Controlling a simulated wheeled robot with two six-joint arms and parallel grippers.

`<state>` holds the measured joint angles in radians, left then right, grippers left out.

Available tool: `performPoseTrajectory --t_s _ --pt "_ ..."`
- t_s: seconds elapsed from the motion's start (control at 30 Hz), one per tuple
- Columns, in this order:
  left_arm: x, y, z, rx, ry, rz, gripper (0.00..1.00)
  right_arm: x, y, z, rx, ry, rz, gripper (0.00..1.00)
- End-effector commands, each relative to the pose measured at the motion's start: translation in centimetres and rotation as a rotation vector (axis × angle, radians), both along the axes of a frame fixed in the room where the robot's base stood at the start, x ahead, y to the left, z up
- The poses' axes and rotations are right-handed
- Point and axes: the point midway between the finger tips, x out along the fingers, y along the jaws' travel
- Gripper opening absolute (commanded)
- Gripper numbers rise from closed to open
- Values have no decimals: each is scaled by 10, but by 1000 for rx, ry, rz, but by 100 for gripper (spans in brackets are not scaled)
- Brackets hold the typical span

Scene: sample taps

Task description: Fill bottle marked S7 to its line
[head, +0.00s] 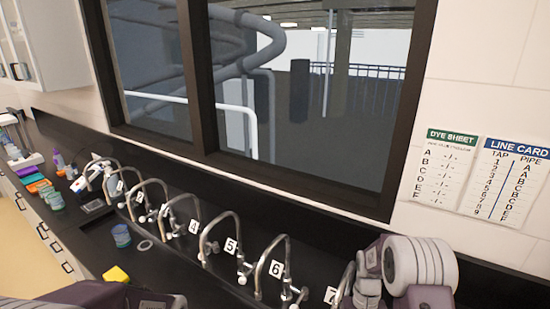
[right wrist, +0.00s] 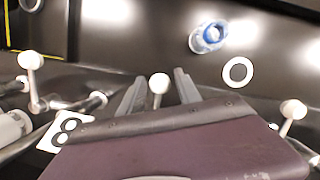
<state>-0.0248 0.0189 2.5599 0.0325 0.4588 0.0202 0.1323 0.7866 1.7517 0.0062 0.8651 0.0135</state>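In the right wrist view my right gripper (right wrist: 158,82) has its two fingers apart, with a white ball knob (right wrist: 158,84) of a tap handle in the gap between them. A label 8 (right wrist: 65,131) is just left of the gripper. A clear bottle with blue on it (right wrist: 209,37) stands on the dark counter beyond the fingers; I cannot read any mark S7. In the head view my right arm (head: 420,268) covers the right end of the tap row, and its fingertips are hidden. Purple parts of my left arm (head: 95,294) show at the bottom edge; its fingertips are out of frame.
A blue-tinted cup (head: 121,236), a ring (head: 145,245) and a yellow block (head: 117,274) are on the counter. A dye sheet (head: 445,168) and line card (head: 507,181) hang on the wall.

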Motion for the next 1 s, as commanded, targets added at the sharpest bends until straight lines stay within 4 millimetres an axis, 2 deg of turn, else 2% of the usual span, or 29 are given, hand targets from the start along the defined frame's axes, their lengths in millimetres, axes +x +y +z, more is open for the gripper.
performPoseTrajectory --t_s 0.07,0.2,0.53,0.67,1.0 --pt "0 0 5 0 0 0 54 1 0 5 0 -1 0 40" --pt "0 0 27 0 0 0 54 6 -1 29 0 -1 0 40" --pt "0 0 67 0 0 0 54 18 -3 73 0 0 0 40" --pt "0 0 72 0 0 0 54 20 -3 79 0 0 0 40" --pt "0 0 70 0 0 0 54 21 -3 77 0 0 0 40"
